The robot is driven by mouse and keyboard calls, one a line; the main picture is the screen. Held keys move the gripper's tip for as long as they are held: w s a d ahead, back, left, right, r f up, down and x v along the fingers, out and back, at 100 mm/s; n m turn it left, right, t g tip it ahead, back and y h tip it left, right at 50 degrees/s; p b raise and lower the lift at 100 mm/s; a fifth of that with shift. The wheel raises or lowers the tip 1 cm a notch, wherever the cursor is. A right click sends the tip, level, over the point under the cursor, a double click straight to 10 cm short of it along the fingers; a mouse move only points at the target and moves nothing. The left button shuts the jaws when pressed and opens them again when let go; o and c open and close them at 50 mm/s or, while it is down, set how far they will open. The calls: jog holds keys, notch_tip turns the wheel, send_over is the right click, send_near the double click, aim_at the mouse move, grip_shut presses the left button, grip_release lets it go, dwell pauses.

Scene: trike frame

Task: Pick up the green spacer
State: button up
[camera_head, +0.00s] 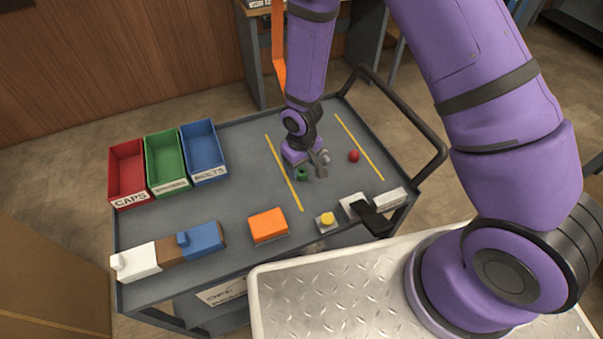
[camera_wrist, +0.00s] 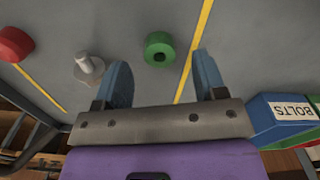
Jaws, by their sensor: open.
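The green spacer (camera_head: 302,174) is a small green ring on the grey cart top, between the two yellow lines. In the wrist view the green spacer (camera_wrist: 159,48) shows its dark central hole and lies ahead of the fingertips, between their lines. My gripper (camera_head: 309,160) is low over the cart, just behind the spacer. In the wrist view my gripper (camera_wrist: 162,75) has its two blue fingers wide apart with nothing between them. I cannot tell its exact height above the cart.
A grey metal bolt (camera_wrist: 90,68) stands close beside the spacer, near one finger. A red cap (camera_head: 354,156) sits to the right. Red (camera_head: 127,172), green (camera_head: 165,161) and blue (camera_head: 204,151) bins stand at the left. An orange block (camera_head: 268,225) and a yellow button (camera_head: 327,219) are at the front.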

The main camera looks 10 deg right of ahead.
aim_at(301, 171)
jog(key=shift+f, duration=1.6)
jog(key=shift+c, duration=0.5)
jog(key=c, duration=1)
jog(key=shift+o, duration=0.2)
jog(key=shift+r, duration=0.15)
